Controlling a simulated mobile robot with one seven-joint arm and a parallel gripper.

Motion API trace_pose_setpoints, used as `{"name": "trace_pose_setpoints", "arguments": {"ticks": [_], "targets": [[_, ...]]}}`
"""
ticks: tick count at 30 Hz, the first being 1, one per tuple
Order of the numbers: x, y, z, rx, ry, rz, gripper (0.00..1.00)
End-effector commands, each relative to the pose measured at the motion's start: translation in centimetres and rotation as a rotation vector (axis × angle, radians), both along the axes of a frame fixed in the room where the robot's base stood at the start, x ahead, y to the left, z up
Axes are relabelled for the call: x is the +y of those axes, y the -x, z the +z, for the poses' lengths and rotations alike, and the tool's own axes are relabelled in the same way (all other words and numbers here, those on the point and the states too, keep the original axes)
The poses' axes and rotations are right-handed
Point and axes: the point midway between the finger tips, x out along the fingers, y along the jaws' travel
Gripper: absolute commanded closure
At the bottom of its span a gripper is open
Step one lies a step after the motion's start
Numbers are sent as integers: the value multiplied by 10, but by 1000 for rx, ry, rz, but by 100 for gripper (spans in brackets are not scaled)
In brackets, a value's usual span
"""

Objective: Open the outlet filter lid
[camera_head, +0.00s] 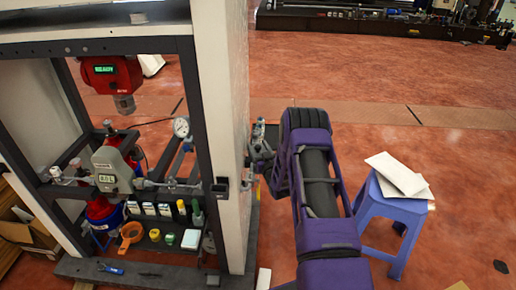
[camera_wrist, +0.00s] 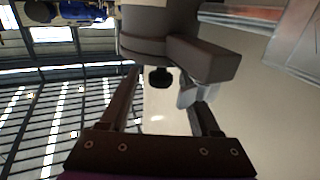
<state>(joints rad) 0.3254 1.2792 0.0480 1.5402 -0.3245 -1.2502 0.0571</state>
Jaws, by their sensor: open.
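My purple arm reaches to the right face of the white cabinet panel (camera_head: 222,60) in the head view. My gripper (camera_head: 254,163) is there, beside small grey fittings (camera_head: 259,130), and hides part of them. In the wrist view my gripper (camera_wrist: 167,88) is open, one finger on each side. A dark grey rounded body with a block-like tab (camera_wrist: 203,58) lies just past the fingertips. A small black knob (camera_wrist: 160,77) shows between the fingers, and a pale grey piece (camera_wrist: 193,93) is near the right finger. I cannot tell for sure which part is the outlet filter lid.
The dark-framed rig holds a red "READY" unit (camera_head: 112,73), a gauge (camera_head: 181,127) and bottles (camera_head: 165,209). The red floor behind my arm is mostly clear.

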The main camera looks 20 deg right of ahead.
Motion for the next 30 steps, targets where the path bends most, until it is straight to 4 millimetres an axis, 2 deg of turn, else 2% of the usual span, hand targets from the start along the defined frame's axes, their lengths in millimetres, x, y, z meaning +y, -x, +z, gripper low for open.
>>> {"name": "trace_pose_setpoints", "arguments": {"ticks": [10,11,21,30], "targets": [[0,-4,0,1,-1,0,37],[0,-4,0,1,-1,0,40],[0,-4,0,0,0,0,100],[0,-4,0,0,0,0,100]]}}
